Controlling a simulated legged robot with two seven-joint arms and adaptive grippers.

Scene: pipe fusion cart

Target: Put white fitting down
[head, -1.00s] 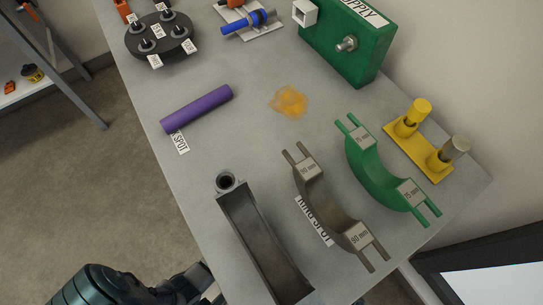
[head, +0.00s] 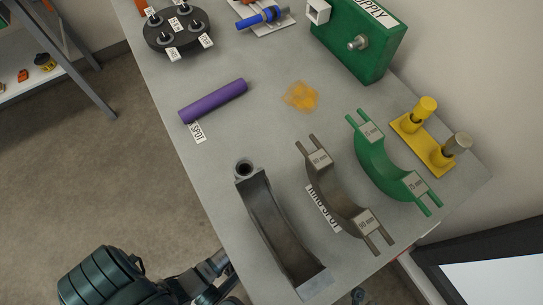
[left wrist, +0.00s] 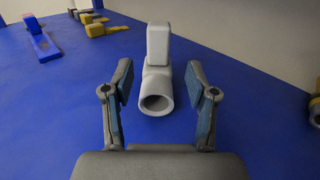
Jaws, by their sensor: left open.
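The white fitting (left wrist: 157,78) stands on a blue surface in the left wrist view. It has a round open tube end facing me and an upright block on top. My left gripper (left wrist: 160,80) is open, with one finger to each side of the fitting and a gap on both sides. Whether the fingertips reach level with the fitting or stop short is hard to tell. I do not see the fitting in the head view. A dark arm of mine enters at the lower left there, with its gripper not clearly shown. My right gripper is not clearly visible.
The grey cart top (head: 250,125) holds a purple pipe (head: 213,101), a dark trough (head: 280,230), grey (head: 340,190) and green (head: 385,165) half rings, and a green supply box (head: 362,45). Yellow (left wrist: 95,28) and blue-red (left wrist: 40,42) parts lie behind the fitting.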

